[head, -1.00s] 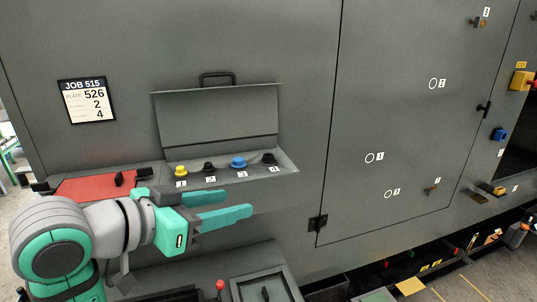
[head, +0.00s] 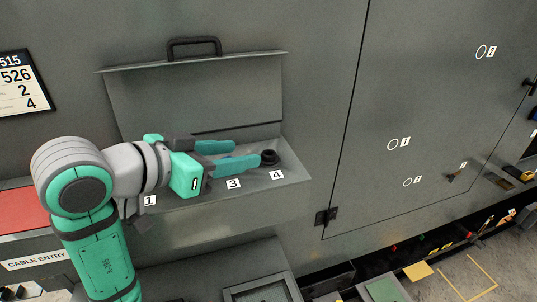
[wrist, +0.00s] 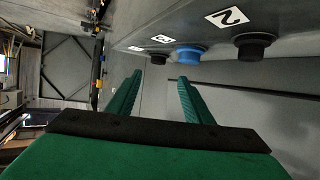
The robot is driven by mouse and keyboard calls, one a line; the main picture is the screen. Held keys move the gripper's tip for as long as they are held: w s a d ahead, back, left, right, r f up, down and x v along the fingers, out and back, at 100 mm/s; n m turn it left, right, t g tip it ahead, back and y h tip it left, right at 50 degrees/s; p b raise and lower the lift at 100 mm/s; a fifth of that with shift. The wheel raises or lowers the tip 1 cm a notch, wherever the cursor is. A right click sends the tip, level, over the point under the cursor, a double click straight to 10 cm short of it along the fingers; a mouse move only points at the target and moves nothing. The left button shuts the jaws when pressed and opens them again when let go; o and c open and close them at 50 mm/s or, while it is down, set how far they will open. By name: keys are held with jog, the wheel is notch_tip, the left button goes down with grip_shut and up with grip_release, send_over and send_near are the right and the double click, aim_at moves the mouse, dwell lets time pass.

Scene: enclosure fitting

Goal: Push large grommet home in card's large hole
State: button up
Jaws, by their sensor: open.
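In the head view my gripper (head: 246,154) is open and empty, reaching right in front of the open-lidded grommet tray (head: 292,168). Its fingertips are just left of the black grommet (head: 269,157) above label 4. The other grommets are hidden behind my gripper there. The wrist view shows a black grommet (wrist: 255,46) by label 2, a blue grommet (wrist: 188,58) and a farther black one (wrist: 158,60), all beyond my open fingers (wrist: 160,82). The job card (head: 22,83) is partly cut off and shows 526, 2 and 4. Ringed holes (head: 481,52), (head: 393,144) and (head: 407,182) mark the door.
The tray lid (head: 195,95) with its black handle stands raised behind my gripper. A dark hinge (head: 326,217) sits at the door's lower left. A red panel (head: 22,209) lies at the left, above a cable entry label.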

aim_at(270, 152)
jog(key=x, duration=0.3)
jog(key=shift+s+f+x, duration=0.1)
jog(key=shift+f+x, duration=0.05)
jog(key=shift+x, duration=1.2)
jog(key=shift+s+f+x, duration=0.15)
jog(key=shift+x, duration=1.15)
jog(key=shift+d, duration=0.1)
jog(key=c, duration=1)
jog(key=shift+r, duration=0.15)
